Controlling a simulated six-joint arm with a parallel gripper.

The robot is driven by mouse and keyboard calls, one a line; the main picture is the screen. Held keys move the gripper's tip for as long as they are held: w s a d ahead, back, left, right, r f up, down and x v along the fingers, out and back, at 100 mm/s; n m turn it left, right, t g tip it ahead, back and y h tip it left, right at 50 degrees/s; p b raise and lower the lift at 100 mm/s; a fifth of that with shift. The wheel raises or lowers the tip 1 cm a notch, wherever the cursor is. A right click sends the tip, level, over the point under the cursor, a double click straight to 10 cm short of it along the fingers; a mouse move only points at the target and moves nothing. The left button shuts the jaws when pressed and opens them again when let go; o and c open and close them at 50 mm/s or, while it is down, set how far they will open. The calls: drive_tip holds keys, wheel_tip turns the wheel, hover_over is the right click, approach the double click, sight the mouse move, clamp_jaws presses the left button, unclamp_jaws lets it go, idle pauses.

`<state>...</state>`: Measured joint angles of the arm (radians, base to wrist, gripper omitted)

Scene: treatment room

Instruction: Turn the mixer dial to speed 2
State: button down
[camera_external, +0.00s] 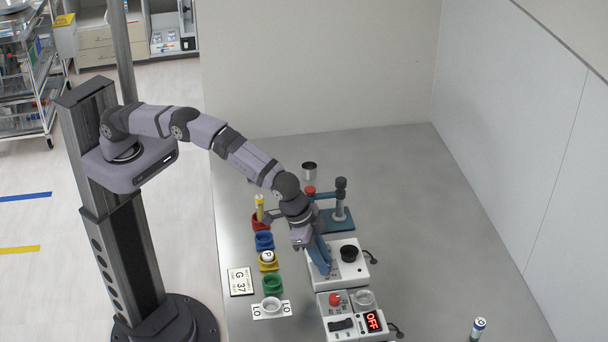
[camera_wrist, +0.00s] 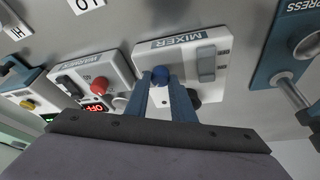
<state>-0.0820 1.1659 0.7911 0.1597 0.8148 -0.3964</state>
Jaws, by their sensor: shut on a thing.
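The mixer (camera_external: 325,282) is a white box with a black round cup (camera_external: 348,254) on top, near the middle of the bench. My gripper (camera_external: 323,268) reaches down over the left part of the mixer. In the wrist view its blue fingers (camera_wrist: 162,80) are shut on the dial from both sides. The dial's pointer and speed marks cannot be read; the dial is hidden in the external view.
A white unit with a red button (camera_external: 334,299) and an OFF display (camera_external: 374,322) stands in front of the mixer. A blue press (camera_external: 340,216) stands behind it. Several coloured cups, such as the green one (camera_external: 273,284), line the left. The bench at right is mostly clear.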

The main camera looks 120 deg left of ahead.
drive_tip(key=c, duration=1.5)
unclamp_jaws()
drive_tip(key=shift+c, duration=0.2)
drive_tip(key=b+v, duration=0.2)
drive_tip(key=v, duration=0.5)
drive_tip(key=shift+r+b, duration=0.15)
drive_tip(key=shift+b, duration=0.2)
drive_tip(key=shift+s, duration=0.1)
